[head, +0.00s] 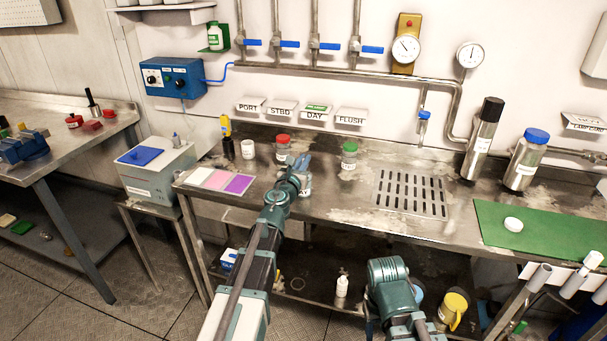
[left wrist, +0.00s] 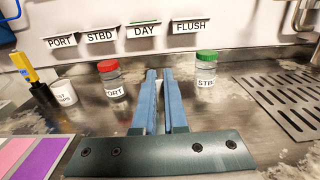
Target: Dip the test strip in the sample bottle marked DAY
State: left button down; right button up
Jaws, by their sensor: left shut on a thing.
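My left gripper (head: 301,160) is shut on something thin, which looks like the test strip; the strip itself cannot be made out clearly. In the left wrist view its blue fingers (left wrist: 159,100) lie nearly together with a narrow gap. A pale bottle (head: 306,187) shows partly beside and below the fingers; its label cannot be read. The DAY sign (head: 314,115) is on the wall behind. The red-capped bottle (head: 283,150) reads PORT, and the green-capped bottle (head: 349,157) reads STB. A white test strip pot (head: 248,150) stands to the left. My right gripper cannot be made out.
A pink and purple colour card (head: 222,181) lies at the bench's left end. A slotted drain (head: 411,194) is right of the bottles. A green mat (head: 550,240) with a white cap (head: 513,224) and two steel cylinders (head: 484,138) are further right.

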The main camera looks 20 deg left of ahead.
pick_arm(q)
jog(key=shift+r, duration=0.1)
notch_tip(320, 180, up, 11)
jog(key=p, duration=1)
jog(key=shift+f+p, duration=0.2)
jog(key=shift+p, duration=0.2)
dwell(0.5)
